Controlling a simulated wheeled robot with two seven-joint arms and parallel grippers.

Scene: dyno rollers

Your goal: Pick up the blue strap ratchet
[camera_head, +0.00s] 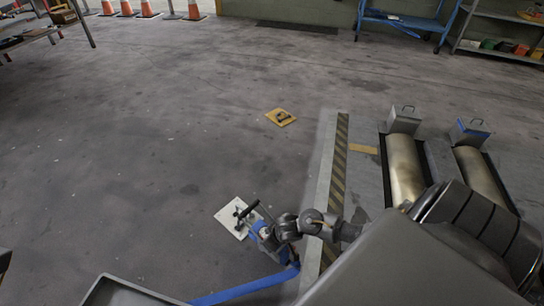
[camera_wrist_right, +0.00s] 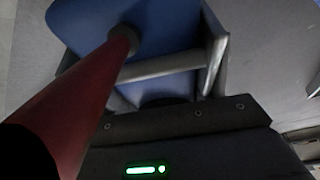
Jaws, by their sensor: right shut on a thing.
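The blue strap ratchet (camera_head: 257,228) is at the lower middle of the head view, over or beside a pale square plate (camera_head: 228,218) on the floor. A dark handle-like bar sticks up beside it. My right gripper (camera_head: 268,236) reaches it from the right and is shut on it; the fingertips are mostly hidden. In the right wrist view, a blue surface (camera_wrist_right: 165,25) with a grey metal frame fills the top, close to the gripper. A dark red bar crosses the left side. My left gripper is not in view.
A blue strap (camera_head: 245,289) runs along the floor at the bottom. Rollers (camera_head: 404,170) and a striped edge (camera_head: 337,170) lie right. A grey tray (camera_head: 115,290) shows at the bottom. The left floor is clear.

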